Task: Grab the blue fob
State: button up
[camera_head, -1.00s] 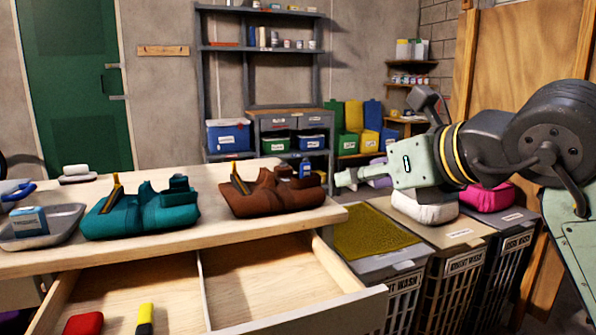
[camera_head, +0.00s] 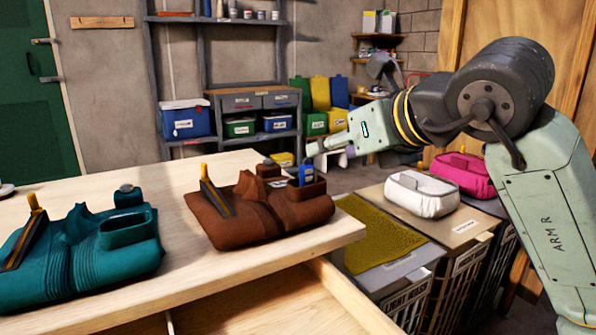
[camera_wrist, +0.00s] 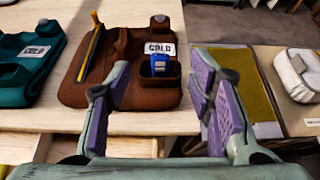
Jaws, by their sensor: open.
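The blue fob (camera_head: 306,172) stands in the small cup-like pocket at the right end of the brown caddy (camera_head: 262,215) on the wooden table. In the wrist view the blue fob (camera_wrist: 160,65) shows below a white "COLD" label, between and beyond my fingers. My gripper (camera_head: 318,152) is beside the caddy's right end and appears a little above the fob. In the wrist view my gripper (camera_wrist: 163,95) has its purple-padded fingers wide apart with nothing between them. The fob's lower part is hidden in the pocket.
A teal caddy (camera_head: 80,255) sits left on the table (camera_head: 215,285). An open drawer (camera_head: 290,305) juts out below the front edge. Laundry bins with an olive mat (camera_head: 375,235), a white bag (camera_head: 422,193) and a pink bag (camera_head: 463,175) stand right.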

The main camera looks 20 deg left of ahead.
aim_at(307, 158)
jog(key=x, duration=1)
jog(key=shift+f, duration=0.25)
jog(key=shift+c, duration=0.2)
jog(key=c, duration=1)
jog(key=shift+r, duration=0.1)
